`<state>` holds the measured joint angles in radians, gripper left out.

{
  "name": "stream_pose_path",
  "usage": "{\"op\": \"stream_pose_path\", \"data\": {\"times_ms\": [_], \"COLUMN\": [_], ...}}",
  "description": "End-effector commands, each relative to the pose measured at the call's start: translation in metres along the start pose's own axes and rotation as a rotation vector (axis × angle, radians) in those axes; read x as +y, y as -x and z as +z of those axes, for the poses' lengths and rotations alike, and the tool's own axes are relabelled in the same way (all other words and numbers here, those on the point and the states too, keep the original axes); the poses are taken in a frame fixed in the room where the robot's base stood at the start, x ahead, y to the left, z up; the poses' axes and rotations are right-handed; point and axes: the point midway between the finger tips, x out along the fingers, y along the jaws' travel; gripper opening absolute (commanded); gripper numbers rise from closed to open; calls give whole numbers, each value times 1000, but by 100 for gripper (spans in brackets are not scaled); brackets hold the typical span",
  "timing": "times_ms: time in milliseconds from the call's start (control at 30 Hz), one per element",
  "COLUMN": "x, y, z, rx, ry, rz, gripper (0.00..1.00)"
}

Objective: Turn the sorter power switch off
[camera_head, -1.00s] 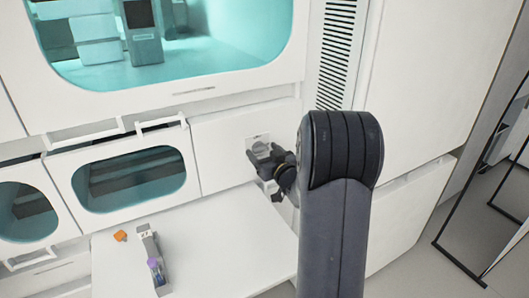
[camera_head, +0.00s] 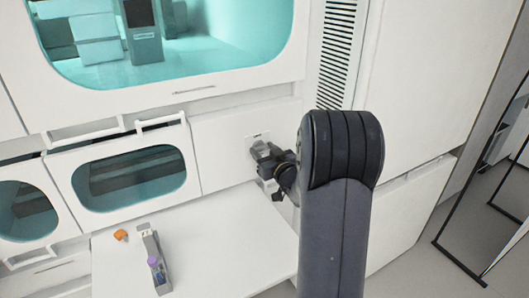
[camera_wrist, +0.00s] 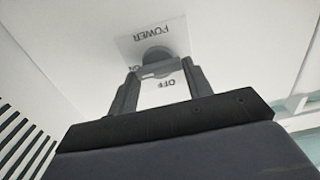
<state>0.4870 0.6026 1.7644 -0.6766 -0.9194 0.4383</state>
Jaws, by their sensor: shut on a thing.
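The sorter power switch is a dark round knob (camera_wrist: 157,55) on a white plate (camera_wrist: 178,38) on the wall panel. The plate reads POWER and OFF, upside down in the wrist view, with ON partly covered. My gripper (camera_wrist: 160,70) has a finger on either side of the knob and is shut on it. In the head view my gripper (camera_head: 262,151) is at the plate (camera_head: 257,136) and hides most of it. Which way the knob points cannot be told.
Below is a white counter (camera_head: 215,235) with a grey rack (camera_head: 154,262) holding a purple-capped tube, and a small orange object (camera_head: 121,236). Windowed drawers (camera_head: 130,180) with handles lie to the left. A vent (camera_head: 337,55) is above right.

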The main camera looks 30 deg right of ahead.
Motion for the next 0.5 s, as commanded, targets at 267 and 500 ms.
{"op": "stream_pose_path", "data": {"times_ms": [267,500], "x": [-1,-2], "y": [0,0], "z": [5,6], "rx": [1,3], "ry": [126,332], "rz": [0,1], "gripper": [25,25]}}
